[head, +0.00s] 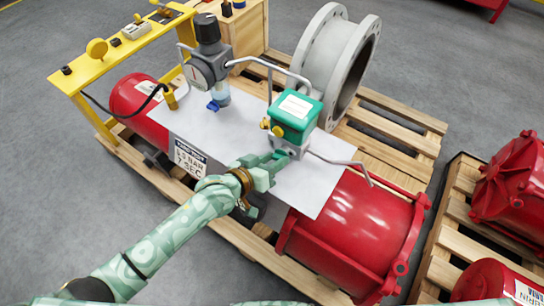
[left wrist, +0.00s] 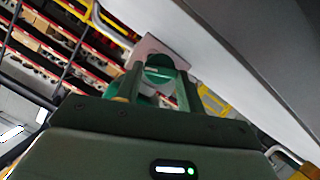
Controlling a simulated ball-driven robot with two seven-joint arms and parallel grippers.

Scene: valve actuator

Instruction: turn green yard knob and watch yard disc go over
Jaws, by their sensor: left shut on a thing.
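A green-topped box with a white label (head: 297,108) stands on the grey plate over the red actuator. My left gripper (head: 280,160) reaches the front of this box, low down. In the left wrist view, the green knob (left wrist: 158,68) sits between the two fingers of my left gripper (left wrist: 160,84), which is shut on it. The fingers hide the knob in the head view. A yellow disc (head: 97,48) stands on the yellow frame; I cannot tell whether it is the yard disc. My right gripper is out of view.
A grey regulator with a gauge (head: 203,70) stands left of the box, with thin metal pipes around it. The red actuator (head: 350,230) and a grey flanged pipe (head: 338,60) rest on a wooden pallet (head: 385,130). Another pallet with red parts (head: 510,180) is at right.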

